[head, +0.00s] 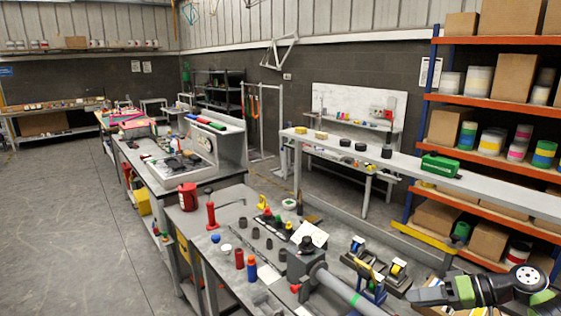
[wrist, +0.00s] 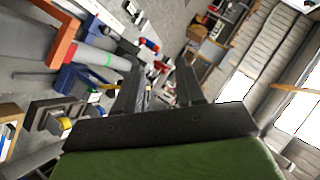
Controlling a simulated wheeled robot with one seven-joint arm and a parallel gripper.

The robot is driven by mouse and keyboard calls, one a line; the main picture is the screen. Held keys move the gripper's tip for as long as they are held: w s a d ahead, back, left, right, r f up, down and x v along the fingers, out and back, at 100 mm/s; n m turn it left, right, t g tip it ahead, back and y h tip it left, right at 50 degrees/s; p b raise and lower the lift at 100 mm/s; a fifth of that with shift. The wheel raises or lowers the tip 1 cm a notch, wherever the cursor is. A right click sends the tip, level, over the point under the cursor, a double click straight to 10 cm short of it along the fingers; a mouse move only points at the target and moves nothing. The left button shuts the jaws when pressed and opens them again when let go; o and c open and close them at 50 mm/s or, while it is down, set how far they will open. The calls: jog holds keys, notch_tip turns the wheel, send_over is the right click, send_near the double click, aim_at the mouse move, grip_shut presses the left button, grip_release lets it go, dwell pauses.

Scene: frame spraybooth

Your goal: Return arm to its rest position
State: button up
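My arm (head: 505,290) shows at the lower right corner of the head view, with green, grey and black parts. It is raised in front of the shelving and to the right of the workbench. My gripper (wrist: 156,62) shows in the wrist view with its two dark fingers apart and nothing seen held between them. I cannot make out the fingers in the head view.
A grey workbench (head: 225,222) holds a red can (head: 188,196), small bottles, a vise and a long pipe (head: 345,290). Orange-beamed shelving (head: 490,100) with boxes and tins stands at the right. A narrow grey shelf (head: 460,182) runs before it. Open floor (head: 60,220) lies left.

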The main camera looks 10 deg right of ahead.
jog(key=s+a+n+g+h, duration=0.2)
jog(key=a+g+h, duration=0.4)
jog(key=a, duration=1.3)
jog(key=s+a+r+m+t+h, duration=0.1)
jog(key=s+a+r+t+h, duration=0.1)
jog(key=s, duration=0.7)
jog(key=s+a+r+m+t+h, duration=0.1)
jog(key=s+a+r+t+h, duration=0.1)
jog(key=s, duration=0.7)
jog(key=shift+s+a+r+t+h, duration=0.4)
jog(key=shift+a+r+t, duration=0.25)
jog(key=shift+r, duration=0.2)
